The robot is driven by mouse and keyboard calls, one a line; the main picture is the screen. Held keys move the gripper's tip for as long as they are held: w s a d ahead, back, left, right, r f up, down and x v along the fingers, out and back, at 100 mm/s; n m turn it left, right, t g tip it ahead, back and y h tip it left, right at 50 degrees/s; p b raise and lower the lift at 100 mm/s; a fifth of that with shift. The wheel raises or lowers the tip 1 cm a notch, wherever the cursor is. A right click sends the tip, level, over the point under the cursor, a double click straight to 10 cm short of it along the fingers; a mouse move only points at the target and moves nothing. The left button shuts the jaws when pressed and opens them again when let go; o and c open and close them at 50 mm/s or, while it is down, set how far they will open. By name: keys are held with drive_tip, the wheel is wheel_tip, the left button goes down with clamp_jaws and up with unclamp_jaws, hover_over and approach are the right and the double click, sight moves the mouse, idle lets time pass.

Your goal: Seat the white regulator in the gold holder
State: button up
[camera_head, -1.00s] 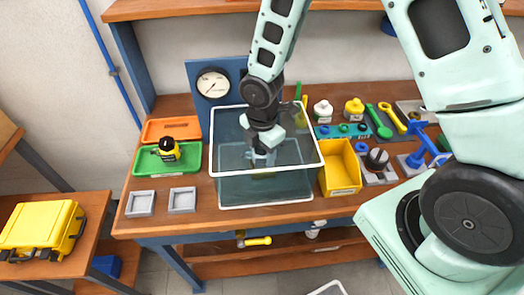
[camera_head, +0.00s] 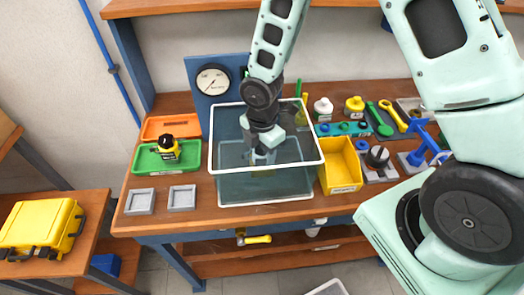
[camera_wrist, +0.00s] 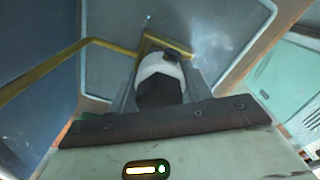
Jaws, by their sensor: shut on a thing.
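My gripper (camera_head: 261,157) reaches down into the clear tank (camera_head: 265,203) on the bench. In the wrist view my gripper (camera_wrist: 160,95) is shut on the white regulator (camera_wrist: 157,66), a white rounded body with a dark part, held between the grey fingers. The gold holder (camera_wrist: 152,43) shows as a gold frame right beside the regulator's far end, with a long gold bar running to the left. In the head view the regulator is hidden by my gripper, and the holder is only a faint yellow patch through the glass. I cannot tell whether regulator and holder touch.
The white tank rim surrounds my wrist. A yellow bin (camera_head: 341,167) stands close on the right. A gauge panel (camera_head: 214,88) rises behind. Two grey square trays (camera_head: 182,198) lie at the front left.

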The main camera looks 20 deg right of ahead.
drive_tip(key=o, duration=1.9)
drive_tip(key=shift+r+p, duration=3.6)
drive_tip(key=shift+r, duration=0.45)
